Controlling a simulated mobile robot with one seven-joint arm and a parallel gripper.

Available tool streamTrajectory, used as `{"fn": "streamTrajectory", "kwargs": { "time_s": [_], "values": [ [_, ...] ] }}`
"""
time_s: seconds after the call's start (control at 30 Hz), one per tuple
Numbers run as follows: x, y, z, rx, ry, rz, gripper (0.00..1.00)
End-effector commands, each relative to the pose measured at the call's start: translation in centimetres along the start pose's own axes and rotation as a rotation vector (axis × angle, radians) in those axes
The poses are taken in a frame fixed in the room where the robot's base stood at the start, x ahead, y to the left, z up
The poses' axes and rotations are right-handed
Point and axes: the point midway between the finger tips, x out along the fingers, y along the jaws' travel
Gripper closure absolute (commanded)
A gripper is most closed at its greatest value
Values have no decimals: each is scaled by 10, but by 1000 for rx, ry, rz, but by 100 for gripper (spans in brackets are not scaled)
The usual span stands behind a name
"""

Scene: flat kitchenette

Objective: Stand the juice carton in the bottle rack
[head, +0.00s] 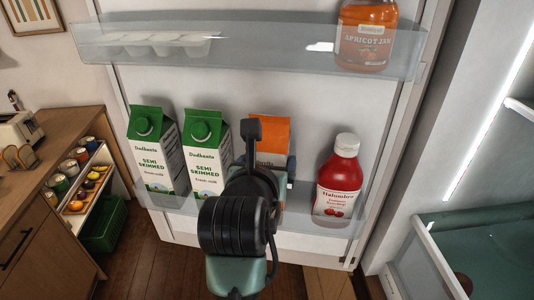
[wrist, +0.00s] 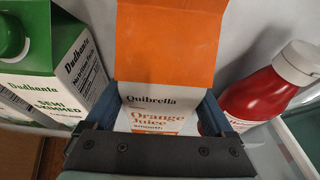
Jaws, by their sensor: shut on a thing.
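The juice carton is white with an orange top and "Orange Juice" lettering; it shows in the head view (head: 270,132) and in the wrist view (wrist: 165,50). My gripper (wrist: 157,108) is shut on it, with a blue finger at each side. The carton is roughly upright at the bottle rack (head: 300,216), the clear lower shelf of the open fridge door. It is between the milk cartons and the ketchup bottle. My arm hides its lower part, so I cannot tell whether its base rests on the rack floor.
Two green-and-white milk cartons (head: 152,150) (head: 206,152) stand left in the rack. A red ketchup bottle (head: 339,182) stands right. The upper door shelf (head: 250,50) holds an egg tray (head: 160,42) and an apricot jam jar (head: 365,38). A wooden counter (head: 40,175) is at left.

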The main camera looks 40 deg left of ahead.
Motion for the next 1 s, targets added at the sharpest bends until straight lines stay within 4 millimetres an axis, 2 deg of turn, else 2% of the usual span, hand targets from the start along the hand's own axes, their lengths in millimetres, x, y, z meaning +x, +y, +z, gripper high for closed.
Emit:
{"fn": "streamTrajectory", "kwargs": {
  "time_s": [0.03, 0.07, 0.1, 0.5, 0.67, 0.93, 1.0],
  "values": [
    [0, 0, 2, -1, -12, 1, 100],
    [1, 1, -2, 0, 1, 2, 9],
    [1, 1, -2, 0, 1, 2, 2],
    [-5, 0, 2, 0, -2, 1, 0],
    [-29, 0, 0, 0, -4, 1, 0],
    [-90, 0, 1, -1, -7, 1, 0],
    [-92, 0, -1, 1, -8, 4, 0]
  ]
}}
